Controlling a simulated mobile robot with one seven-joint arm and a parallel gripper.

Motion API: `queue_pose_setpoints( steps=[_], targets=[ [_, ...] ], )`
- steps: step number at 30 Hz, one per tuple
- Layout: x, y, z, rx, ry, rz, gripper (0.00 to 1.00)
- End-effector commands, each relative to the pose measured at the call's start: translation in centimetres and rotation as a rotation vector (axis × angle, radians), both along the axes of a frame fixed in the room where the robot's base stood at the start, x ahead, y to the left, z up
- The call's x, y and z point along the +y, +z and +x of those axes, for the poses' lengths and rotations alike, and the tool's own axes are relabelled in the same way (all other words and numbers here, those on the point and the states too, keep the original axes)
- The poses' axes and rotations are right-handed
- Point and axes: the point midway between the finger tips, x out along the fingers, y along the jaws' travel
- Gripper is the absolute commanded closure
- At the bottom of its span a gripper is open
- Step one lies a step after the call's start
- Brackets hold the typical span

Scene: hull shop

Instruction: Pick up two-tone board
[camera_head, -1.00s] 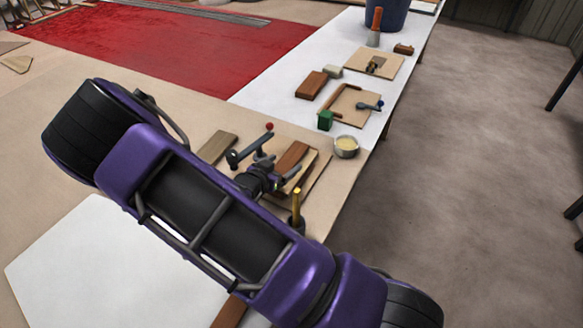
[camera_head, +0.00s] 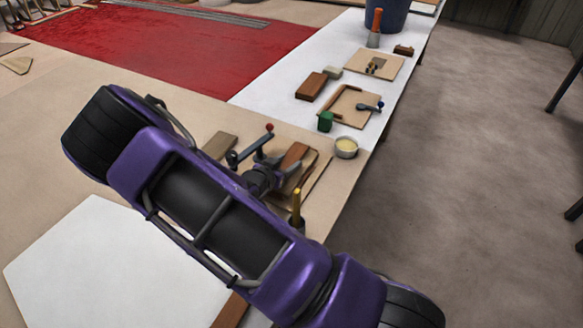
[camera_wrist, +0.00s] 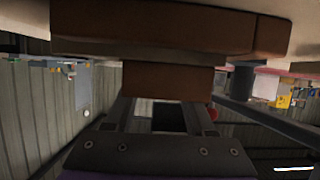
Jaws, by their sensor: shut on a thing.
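The two-tone board (camera_head: 296,155) is a brown and tan wooden piece near the table's right edge, over a pale flat board (camera_head: 318,180). My gripper (camera_head: 284,177) reaches it from the left and is shut on it. My arm hides part of the area below. In the wrist view, a brown block (camera_wrist: 168,80) sits at the fingertips of my gripper (camera_wrist: 165,103), with a wider brown and tan piece (camera_wrist: 150,32) directly above it. I cannot tell whether the board is clear of what lies under it.
A dark lever with a red knob (camera_head: 268,128) stands close to my gripper. A yellow-handled tool (camera_head: 296,207), a cream-filled bowl (camera_head: 346,147) and a green cup (camera_head: 326,121) are near. A grey-brown block (camera_head: 219,145) lies left.

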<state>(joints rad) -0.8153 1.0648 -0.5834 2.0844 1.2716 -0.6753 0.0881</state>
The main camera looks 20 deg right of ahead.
Motion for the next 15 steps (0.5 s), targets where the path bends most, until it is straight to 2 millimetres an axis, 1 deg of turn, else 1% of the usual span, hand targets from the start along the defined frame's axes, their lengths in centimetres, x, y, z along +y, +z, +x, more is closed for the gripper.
queue_pose_setpoints(
  steps=[8,10,13,15],
  targets=[
    [0.0,0.1,0.0,-0.001,0.000,-0.001,1.00],
    [0.0,0.4,0.0,-0.001,0.000,0.000,1.00],
    [0.0,1.6,0.0,-0.004,-0.001,0.001,1.00],
    [0.1,2.8,0.1,-0.005,0.000,0.003,1.00]
  ],
)
